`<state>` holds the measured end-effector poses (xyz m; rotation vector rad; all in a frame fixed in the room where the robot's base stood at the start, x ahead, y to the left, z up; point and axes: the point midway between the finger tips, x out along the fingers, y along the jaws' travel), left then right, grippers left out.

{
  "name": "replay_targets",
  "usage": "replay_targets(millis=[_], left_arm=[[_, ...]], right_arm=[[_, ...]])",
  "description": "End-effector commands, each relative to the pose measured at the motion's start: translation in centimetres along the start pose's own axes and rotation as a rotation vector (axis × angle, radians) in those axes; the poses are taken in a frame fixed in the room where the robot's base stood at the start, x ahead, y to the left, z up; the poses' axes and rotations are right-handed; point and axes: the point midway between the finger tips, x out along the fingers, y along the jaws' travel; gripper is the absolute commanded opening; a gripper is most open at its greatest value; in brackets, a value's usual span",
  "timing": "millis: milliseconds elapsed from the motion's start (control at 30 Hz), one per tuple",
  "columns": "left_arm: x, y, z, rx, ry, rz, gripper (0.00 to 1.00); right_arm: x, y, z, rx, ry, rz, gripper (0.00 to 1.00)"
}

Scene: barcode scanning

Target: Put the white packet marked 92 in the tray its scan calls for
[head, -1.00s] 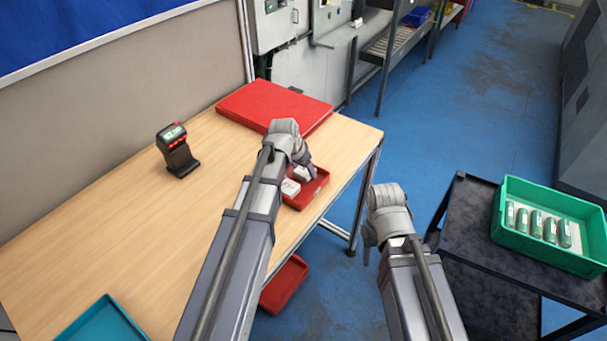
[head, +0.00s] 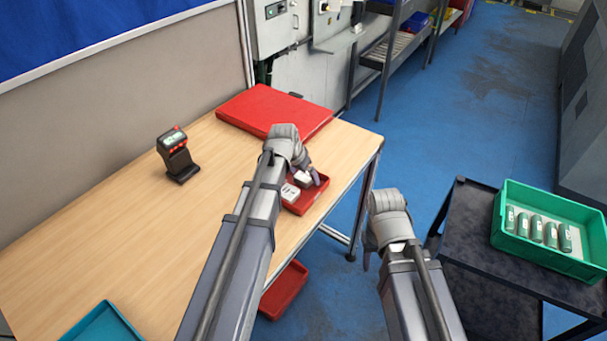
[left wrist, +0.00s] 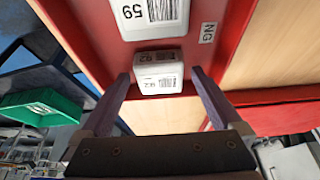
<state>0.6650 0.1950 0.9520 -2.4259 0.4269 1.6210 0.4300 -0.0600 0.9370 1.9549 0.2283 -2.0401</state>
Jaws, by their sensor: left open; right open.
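The white packet marked 92 (left wrist: 158,72) lies in a red tray labelled NG (left wrist: 208,32). It also shows in the head view (head: 303,178), partly covered by my left gripper (head: 311,173). In the left wrist view the left gripper (left wrist: 158,80) is open, one finger on each side of the packet, close to it. A second white packet marked 59 (left wrist: 150,12) lies beside it in the same tray, also visible in the head view (head: 289,193). The scanner (head: 177,155) stands on the table, its display too small to read. My right gripper (head: 369,250) is open, off the table's right side.
A large flat red box (head: 270,108) lies at the table's back. A teal tray (head: 103,325) is at the front left. Another red tray (head: 284,290) sits low beside the table. A green crate (head: 510,239) with several green items stands on a dark cart (head: 460,215). The table's middle is clear.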

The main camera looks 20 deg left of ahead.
Motion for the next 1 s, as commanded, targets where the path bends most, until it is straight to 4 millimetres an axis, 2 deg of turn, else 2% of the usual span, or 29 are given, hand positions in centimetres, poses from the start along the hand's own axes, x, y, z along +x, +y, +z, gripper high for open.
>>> replay_targets(millis=[267, 800, 1000], left_arm=[[-2.7, 0.0, -0.2, -0.001, 0.0, 0.0, 0.99], [-11.1, 0.0, -0.2, -0.001, 0.0, 0.0, 0.99], [-12.2, 0.0, -0.1, 0.0, 0.0, 0.0, 0.99]], right_arm=[[-2.5, 0.2, 0.1, 0.0, 0.0, 0.0, 0.5], [-10.2, 1.0, 0.6, -0.002, 0.0, 0.0, 0.5], [-11.3, 1.1, 0.7, -0.001, 0.0, 0.0, 0.5]])
